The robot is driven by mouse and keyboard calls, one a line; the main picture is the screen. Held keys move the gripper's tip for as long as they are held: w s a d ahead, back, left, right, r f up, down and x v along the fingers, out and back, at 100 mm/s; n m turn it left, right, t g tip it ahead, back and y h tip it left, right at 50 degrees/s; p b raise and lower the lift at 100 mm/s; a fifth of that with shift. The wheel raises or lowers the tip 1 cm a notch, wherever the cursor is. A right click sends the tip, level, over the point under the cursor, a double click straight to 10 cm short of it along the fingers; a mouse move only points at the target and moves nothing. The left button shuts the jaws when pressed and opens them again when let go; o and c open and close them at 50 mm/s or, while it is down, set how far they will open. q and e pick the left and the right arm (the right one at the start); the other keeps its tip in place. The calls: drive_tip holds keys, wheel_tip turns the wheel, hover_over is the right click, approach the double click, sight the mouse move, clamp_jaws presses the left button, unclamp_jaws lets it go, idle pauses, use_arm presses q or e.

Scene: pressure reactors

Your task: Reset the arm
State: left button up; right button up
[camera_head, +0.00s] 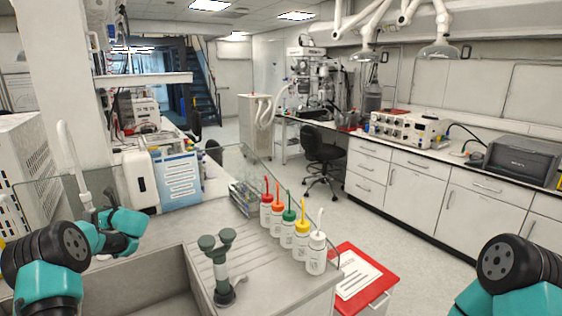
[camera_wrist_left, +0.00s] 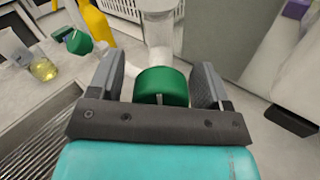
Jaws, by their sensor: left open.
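My left arm comes in from the left in the head view. Its gripper (camera_head: 92,208) is small there and partly hidden by my own wrist. In the left wrist view the left gripper (camera_wrist_left: 157,84) is open, with its two grey fingers well apart. A green round cap or knob (camera_wrist_left: 161,87) shows between the fingers, with a clear cylinder (camera_wrist_left: 160,30) beyond it. I cannot tell whether the fingers touch the green part. Only a link of my right arm shows at the lower right of the head view; its gripper is out of frame.
Wash bottles with coloured caps (camera_head: 289,230) stand along the counter's right edge. A green tap (camera_head: 220,268) rises beside the sink (camera_head: 150,280). A red-and-white tray (camera_head: 358,280) is to the right. In the left wrist view, a flask of yellow liquid (camera_wrist_left: 42,69) is at upper left.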

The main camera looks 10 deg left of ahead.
use_arm(q)
drive_tip(key=shift+n, duration=1.6)
